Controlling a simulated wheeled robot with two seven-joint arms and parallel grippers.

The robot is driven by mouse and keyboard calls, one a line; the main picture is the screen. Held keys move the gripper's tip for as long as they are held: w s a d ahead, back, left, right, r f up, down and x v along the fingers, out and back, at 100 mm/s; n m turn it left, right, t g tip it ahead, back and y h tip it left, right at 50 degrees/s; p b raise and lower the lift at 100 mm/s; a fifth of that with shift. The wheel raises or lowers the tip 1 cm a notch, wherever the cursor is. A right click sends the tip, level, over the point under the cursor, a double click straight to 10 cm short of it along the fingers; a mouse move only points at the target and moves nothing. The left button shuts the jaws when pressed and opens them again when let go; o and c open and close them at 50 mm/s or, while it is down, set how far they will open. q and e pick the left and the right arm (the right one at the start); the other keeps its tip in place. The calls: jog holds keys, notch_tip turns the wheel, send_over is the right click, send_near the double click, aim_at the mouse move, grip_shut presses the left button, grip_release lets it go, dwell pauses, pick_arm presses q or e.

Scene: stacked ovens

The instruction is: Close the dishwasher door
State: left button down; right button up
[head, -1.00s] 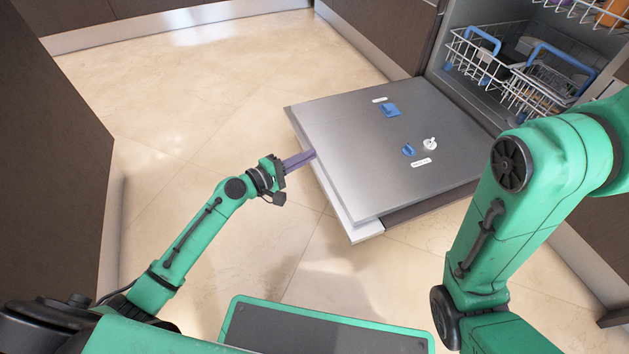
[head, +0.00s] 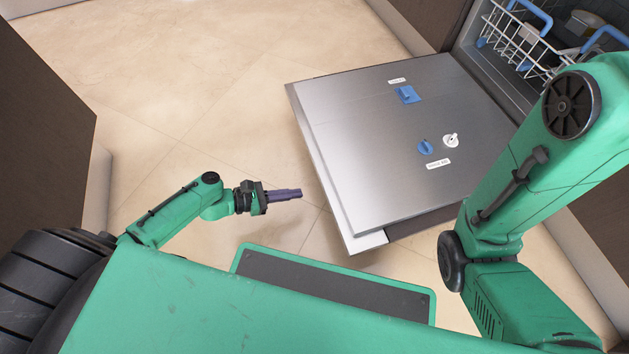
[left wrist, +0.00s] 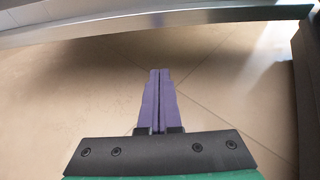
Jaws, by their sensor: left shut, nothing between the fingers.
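The dishwasher door (head: 375,150) is folded down, lying open with its steel inner face up and a blue dispenser flap, a blue knob and a white cap on it. Its outer edge (left wrist: 150,30) crosses the top of the left wrist view. My left gripper (head: 300,193) is shut and empty, its purple fingers pressed together. It is left of the door's outer edge, apart from it, over the floor. In the left wrist view the fingers (left wrist: 157,75) point toward the door edge with floor between. My right arm crosses the right side; its gripper is out of view.
The dishwasher's opening with a white wire rack (head: 520,45) is at the top right. A dark cabinet (head: 45,130) stands at the left. Tiled floor (head: 190,90) between that cabinet and the door is clear.

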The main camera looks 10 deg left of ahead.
pick_arm(q)
jog(key=b+x, duration=0.1)
jog(key=x, duration=0.3)
jog(key=b+x, duration=0.1)
jog(key=x, duration=0.1)
jog(key=shift+w+f+b, duration=0.1)
jog(key=shift+f+b, duration=0.2)
jog(key=r, duration=0.4)
jog(key=shift+d+r, duration=0.2)
jog(key=shift+w+r+p, duration=0.1)
jog(key=shift+p, duration=0.3)
